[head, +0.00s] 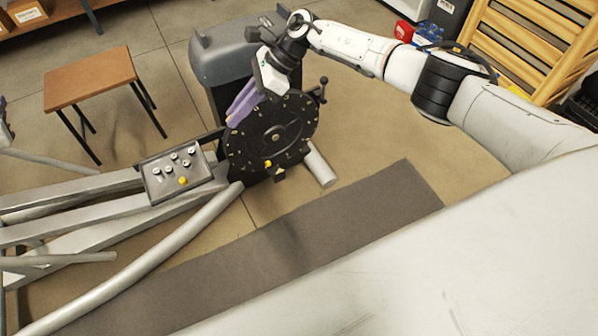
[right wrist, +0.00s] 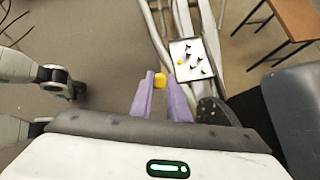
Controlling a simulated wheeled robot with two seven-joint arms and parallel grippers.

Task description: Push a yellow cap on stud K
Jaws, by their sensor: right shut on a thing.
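My right gripper (head: 233,118) has purple fingers and is shut on a yellow cap (right wrist: 160,80), which sits between the fingertips in the right wrist view. In the head view the fingers are over the left rim of the black disc (head: 290,118); I cannot tell if the cap touches it. Small studs ring the disc, but their letters are too small to read, so I cannot tell which is stud K. Another yellow cap (head: 268,163) shows low on the disc. A sliver of my left gripper (head: 3,104) shows at the left edge; its jaws cannot be judged.
A tray (head: 152,190) on the grey frame (head: 60,208) holds several pale caps and one yellow cap (head: 183,181). A dark grey housing (head: 222,55) stands behind the disc. A brown stool (head: 90,78) is at left. Floor and a dark mat (head: 375,200) lie clear in front.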

